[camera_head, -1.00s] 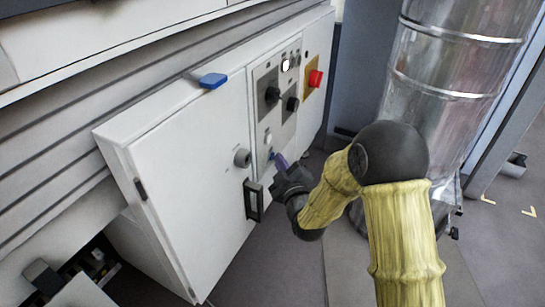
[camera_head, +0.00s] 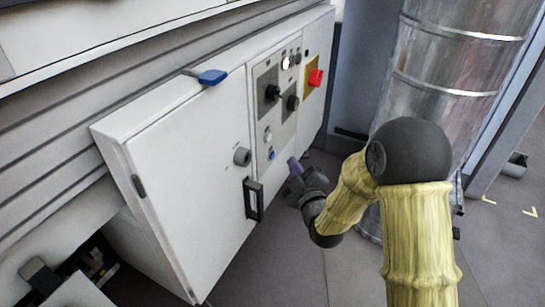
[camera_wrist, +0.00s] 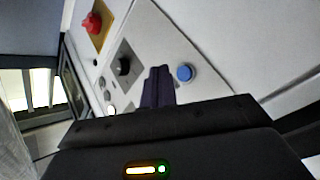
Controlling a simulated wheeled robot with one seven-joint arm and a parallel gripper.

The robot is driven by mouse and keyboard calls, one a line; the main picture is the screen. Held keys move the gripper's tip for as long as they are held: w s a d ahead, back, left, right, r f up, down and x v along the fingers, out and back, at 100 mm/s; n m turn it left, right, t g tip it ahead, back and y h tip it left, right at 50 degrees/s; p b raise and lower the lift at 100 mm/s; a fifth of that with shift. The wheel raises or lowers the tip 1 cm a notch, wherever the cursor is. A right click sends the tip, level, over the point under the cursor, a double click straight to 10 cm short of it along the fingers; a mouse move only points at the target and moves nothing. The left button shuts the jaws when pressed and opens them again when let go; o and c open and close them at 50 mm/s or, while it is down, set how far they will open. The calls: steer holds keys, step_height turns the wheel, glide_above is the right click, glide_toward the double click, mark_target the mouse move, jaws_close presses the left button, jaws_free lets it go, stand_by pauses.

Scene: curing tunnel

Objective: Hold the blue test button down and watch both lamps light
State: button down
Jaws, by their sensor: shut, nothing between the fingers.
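The blue test button (camera_head: 271,155) is low on the control strip of the white cabinet; it also shows in the wrist view (camera_wrist: 184,73). My gripper (camera_head: 293,163) is shut and empty, its purple fingertips to the right of the button and apart from it. In the wrist view the closed fingers (camera_wrist: 158,86) lie just left of the button. Near the top of the panel, one round lamp (camera_head: 286,63) glows white. A second round fitting (camera_head: 297,58) beside it looks dark; I cannot tell for certain that it is a lamp.
A black door handle (camera_head: 253,199) juts out below left of the button. A shiny metal duct (camera_head: 450,65) stands at right.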

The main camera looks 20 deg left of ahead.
steer(key=shift+s+d, duration=0.1)
steer(key=shift+d, duration=1)
